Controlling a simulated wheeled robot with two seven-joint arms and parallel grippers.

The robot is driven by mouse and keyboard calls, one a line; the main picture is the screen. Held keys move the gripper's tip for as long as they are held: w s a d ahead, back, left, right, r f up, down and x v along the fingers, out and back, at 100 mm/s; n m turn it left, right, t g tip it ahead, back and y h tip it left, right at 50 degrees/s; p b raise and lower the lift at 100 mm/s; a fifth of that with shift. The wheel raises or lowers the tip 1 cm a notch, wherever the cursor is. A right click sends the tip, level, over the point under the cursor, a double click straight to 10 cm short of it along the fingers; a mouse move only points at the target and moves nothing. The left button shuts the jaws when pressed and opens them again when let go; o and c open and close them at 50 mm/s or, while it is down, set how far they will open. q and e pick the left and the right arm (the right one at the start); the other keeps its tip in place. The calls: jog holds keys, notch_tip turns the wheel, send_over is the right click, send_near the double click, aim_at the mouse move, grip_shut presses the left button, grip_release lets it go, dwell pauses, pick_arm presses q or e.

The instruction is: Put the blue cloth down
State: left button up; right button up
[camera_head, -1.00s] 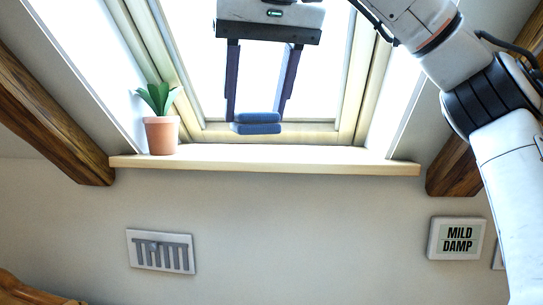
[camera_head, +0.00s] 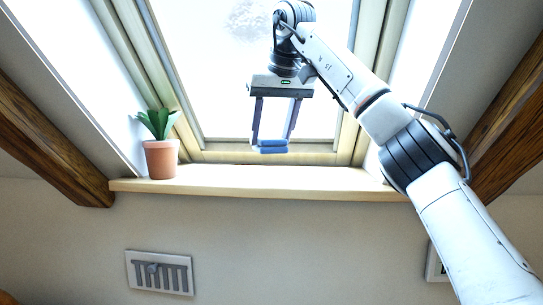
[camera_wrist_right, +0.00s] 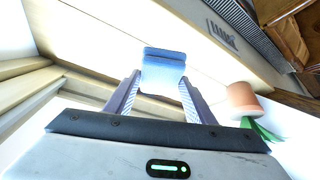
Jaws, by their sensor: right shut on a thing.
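The blue cloth (camera_head: 272,147) is a small folded pad between the fingertips of my right gripper (camera_head: 273,140). The gripper points down and is shut on it. In the head view the cloth appears in front of the lower window frame, above the window sill (camera_head: 270,183). The right wrist view also shows the cloth (camera_wrist_right: 163,72) at the fingertips of the right gripper (camera_wrist_right: 155,88), with the pale sill beyond it. I cannot tell the exact gap between cloth and sill. My left gripper is not in view.
A potted plant (camera_head: 161,158) in a terracotta pot stands at the left end of the sill. The sill between pot and right arm looks clear. Dark wooden beams (camera_head: 45,140) flank the window. A grey wall vent (camera_head: 159,272) is below.

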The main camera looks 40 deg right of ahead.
aim_at(276, 139)
notch_tip(276, 139, down, 6)
jog(key=shift+s+f, duration=0.1)
jog(key=shift+d+f, duration=0.15)
jog(key=shift+f, duration=0.1)
dwell(0.4)
jog(key=o, duration=1)
jog(key=shift+f, duration=0.15)
jog(key=shift+o, duration=0.2)
jog(key=shift+r, duration=0.45)
jog(key=v, duration=1.1)
jog(key=shift+r, duration=0.2)
